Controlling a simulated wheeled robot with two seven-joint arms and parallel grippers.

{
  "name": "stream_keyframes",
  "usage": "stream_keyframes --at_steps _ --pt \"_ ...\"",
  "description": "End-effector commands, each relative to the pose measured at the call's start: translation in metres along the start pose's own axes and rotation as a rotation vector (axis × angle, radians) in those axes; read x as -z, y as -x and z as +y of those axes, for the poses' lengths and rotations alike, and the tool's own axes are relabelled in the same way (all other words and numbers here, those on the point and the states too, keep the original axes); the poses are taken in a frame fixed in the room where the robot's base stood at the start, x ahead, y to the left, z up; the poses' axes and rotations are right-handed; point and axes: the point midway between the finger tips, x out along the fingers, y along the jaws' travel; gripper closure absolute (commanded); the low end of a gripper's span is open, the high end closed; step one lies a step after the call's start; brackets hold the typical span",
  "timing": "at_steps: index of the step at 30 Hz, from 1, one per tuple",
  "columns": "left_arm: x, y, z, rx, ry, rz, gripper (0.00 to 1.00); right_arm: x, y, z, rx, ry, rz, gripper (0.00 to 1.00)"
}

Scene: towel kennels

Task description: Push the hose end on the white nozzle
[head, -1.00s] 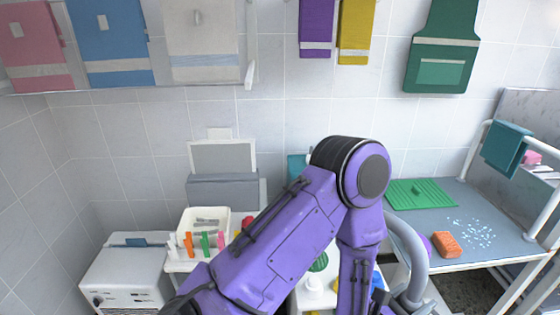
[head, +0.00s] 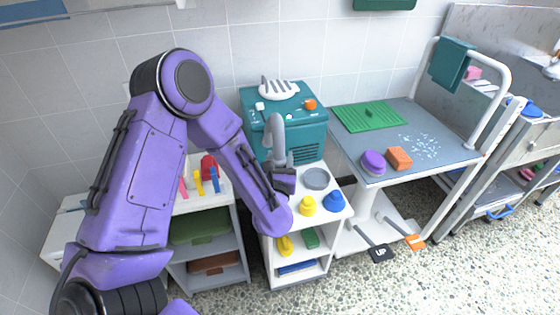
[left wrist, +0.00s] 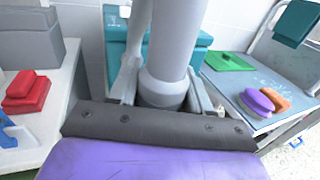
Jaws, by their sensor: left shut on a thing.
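My left gripper (head: 284,182) is over the white cart, in the middle of the head view. It is shut on a thick grey hose (head: 277,135), which rises from the jaws and bends over at its top. In the left wrist view the hose (left wrist: 175,45) stands between the two fingers (left wrist: 163,95), with a wider collar low down. The hose's lower end is hidden by my gripper. I cannot make out the white nozzle; my arm covers part of the cart top. A yellow nozzle (head: 307,206) and a blue nozzle (head: 334,201) stand to the right. My right gripper is not in view.
A teal box (head: 312,130) with a white brush-like thing (head: 279,90) stands behind the hose. A grey round dish (head: 316,178) is close to my gripper. To the right is a grey table (head: 375,152) with a green mat (head: 368,116), purple pad (head: 373,162) and orange sponge (head: 399,158).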

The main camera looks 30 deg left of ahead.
Motion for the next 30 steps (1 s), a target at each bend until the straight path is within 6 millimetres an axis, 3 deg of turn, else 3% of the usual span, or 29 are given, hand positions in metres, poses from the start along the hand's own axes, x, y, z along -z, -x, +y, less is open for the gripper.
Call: stream_keyframes --at_steps 18,30 --pt "0.068 0.0 0.0 0.002 0.0 -0.001 1.0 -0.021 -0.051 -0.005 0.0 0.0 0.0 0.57" --pt "0.069 0.0 -0.001 0.003 0.0 -0.001 1.0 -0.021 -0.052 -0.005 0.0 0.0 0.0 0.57"
